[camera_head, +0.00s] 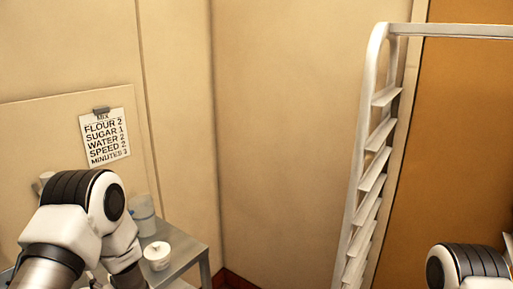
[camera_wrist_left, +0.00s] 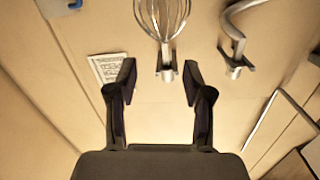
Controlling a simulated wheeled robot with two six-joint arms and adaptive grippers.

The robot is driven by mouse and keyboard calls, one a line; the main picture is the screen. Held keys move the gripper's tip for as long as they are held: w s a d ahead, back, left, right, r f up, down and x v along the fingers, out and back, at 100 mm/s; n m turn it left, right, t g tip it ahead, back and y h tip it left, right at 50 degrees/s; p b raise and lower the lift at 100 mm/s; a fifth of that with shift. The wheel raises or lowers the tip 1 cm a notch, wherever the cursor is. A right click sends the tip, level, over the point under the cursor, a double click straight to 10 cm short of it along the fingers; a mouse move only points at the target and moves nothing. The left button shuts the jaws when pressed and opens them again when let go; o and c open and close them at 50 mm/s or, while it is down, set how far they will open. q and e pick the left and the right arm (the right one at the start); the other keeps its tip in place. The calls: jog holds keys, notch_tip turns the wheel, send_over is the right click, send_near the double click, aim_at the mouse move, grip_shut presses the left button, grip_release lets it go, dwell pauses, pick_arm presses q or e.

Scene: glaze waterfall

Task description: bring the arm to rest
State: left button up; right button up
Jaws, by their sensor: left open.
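My left gripper (camera_wrist_left: 160,82) shows in the left wrist view with its two dark fingers spread apart. Nothing is between the fingers. In the head view my left arm (camera_head: 85,215) reaches in at the lower left, bent, and its fingers cannot be made out there. Part of my right arm (camera_head: 465,266) shows at the lower right edge, and its gripper is out of the picture.
A mix card (camera_head: 104,138) hangs on the left wall. A grey table (camera_head: 187,262) carries a white tub (camera_head: 157,256) and a translucent container (camera_head: 142,213). A white rack (camera_head: 366,160) stands right. A whisk (camera_wrist_left: 164,22) and a hook (camera_wrist_left: 235,45) show beyond the fingers.

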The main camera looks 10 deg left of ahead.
pick_arm(q)
jog(key=s+d+f+m+g+h+b, duration=0.1)
jog(key=s+d+f+m+h+b, duration=0.25)
jog(key=f, duration=0.65)
jog(key=s+d+f+m+h+b, duration=0.1)
jog(key=s+d+f+m+h, duration=0.15)
jog(key=s+d+f, duration=0.5)
jog(key=s+d+f+m+g+h+b, duration=0.1)
jog(key=s+d+f+m+h+b, duration=0.2)
jog(key=f, duration=0.8)
jog(key=s+d+f+g+h, duration=0.2)
jog(key=s+d+g+h, duration=0.1)
jog(key=s, duration=0.4)
jog(key=s+d+f+m+g+h, duration=0.1)
jog(key=s+d+g+h, duration=0.2)
jog(key=s, duration=0.5)
jog(key=shift+s+d+f+g, duration=0.25)
jog(key=shift+d+f+g, duration=0.15)
jog(key=shift+d, duration=0.45)
